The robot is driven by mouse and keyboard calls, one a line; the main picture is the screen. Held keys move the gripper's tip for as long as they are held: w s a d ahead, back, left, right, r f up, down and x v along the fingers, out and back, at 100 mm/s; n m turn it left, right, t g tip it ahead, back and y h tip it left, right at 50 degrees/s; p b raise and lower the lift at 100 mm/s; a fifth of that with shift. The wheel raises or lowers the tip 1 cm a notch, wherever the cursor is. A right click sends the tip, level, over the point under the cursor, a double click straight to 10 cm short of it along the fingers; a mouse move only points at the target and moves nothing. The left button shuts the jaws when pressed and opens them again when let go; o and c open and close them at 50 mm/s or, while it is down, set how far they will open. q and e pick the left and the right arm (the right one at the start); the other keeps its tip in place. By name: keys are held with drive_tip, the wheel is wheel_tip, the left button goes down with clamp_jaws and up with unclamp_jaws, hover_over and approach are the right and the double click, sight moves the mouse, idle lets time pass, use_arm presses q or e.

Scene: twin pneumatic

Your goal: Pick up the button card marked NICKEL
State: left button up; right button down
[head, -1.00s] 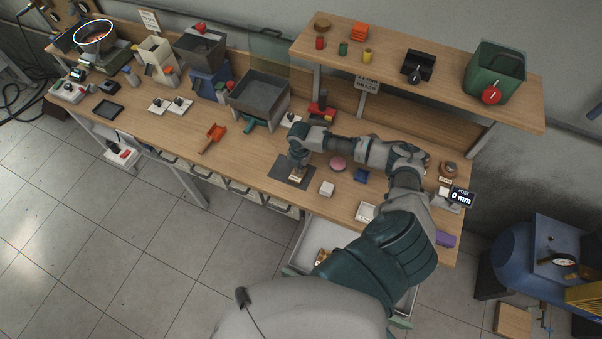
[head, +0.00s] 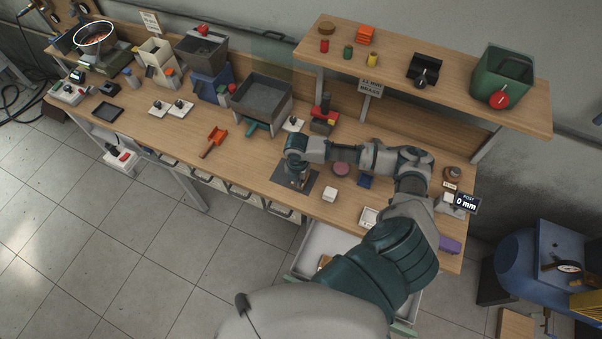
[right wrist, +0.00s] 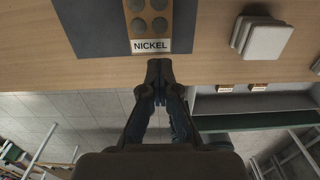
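The NICKEL button card (right wrist: 150,25) lies on a dark mat (right wrist: 95,25) near the bench's front edge. In the right wrist view its white label faces me, with round grey buttons above it on a tan backing. My right gripper (right wrist: 159,66) has its fingertips together just below the label, with nothing visible between them. Whether the tips touch the card is unclear. In the head view my right gripper (head: 297,184) is over the mat (head: 310,190) and mostly hides the card. My left gripper is not in view.
A white block (head: 330,194) sits right of the mat, with a pink round thing (head: 341,169) and a blue block (head: 365,182) beyond it. An open drawer (head: 322,240) juts out below. A shelf (head: 400,90) overhangs the back right.

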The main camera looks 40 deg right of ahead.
drive_tip(key=s+a+r+b, duration=0.1)
drive_tip(key=s+a, duration=0.5)
drive_tip(key=a, duration=0.3)
drive_tip(key=shift+s+r, duration=0.15)
drive_tip(key=shift+s, duration=0.1)
drive_tip(key=shift+c, duration=1.9)
unclamp_jaws()
